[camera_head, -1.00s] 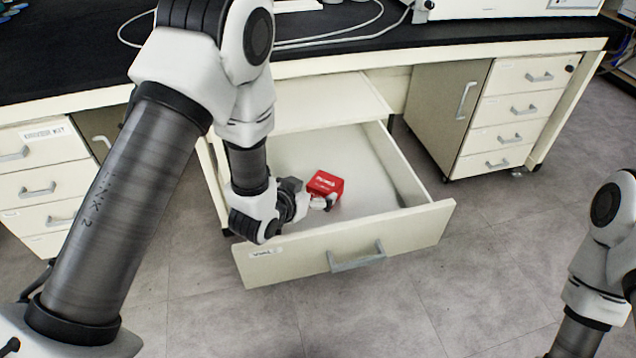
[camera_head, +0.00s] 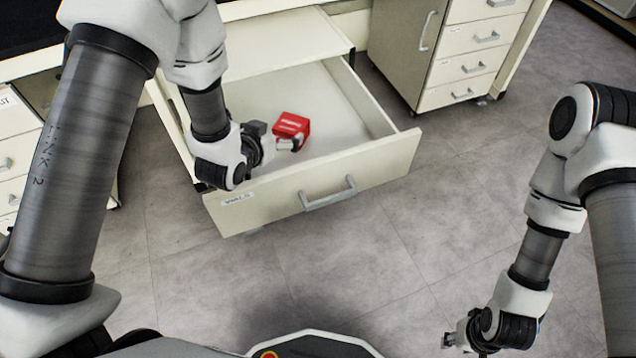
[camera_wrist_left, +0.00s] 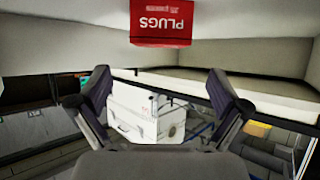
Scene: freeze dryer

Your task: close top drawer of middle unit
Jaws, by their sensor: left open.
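The top drawer (camera_head: 395,165) of the middle unit is pulled far out, with its handle (camera_head: 329,194) on the front panel. A red box marked PLUGS (camera_head: 291,131) is inside the drawer. It also shows upside down at the top of the left wrist view (camera_wrist_left: 161,24). My left gripper (camera_head: 290,144) is over the drawer, close beside the red box. In the left wrist view its fingers (camera_wrist_left: 158,88) are spread, with nothing between them. My right gripper (camera_head: 456,342) is low at the lower right, away from the drawer; its jaws are too small to read.
The worktop (camera_head: 283,38) edge lies above the open drawer. A cabinet with several shut drawers (camera_head: 468,67) stands to the right, and another drawer unit (camera_head: 12,150) at the left. The grey floor (camera_head: 400,240) in front of the drawer is clear.

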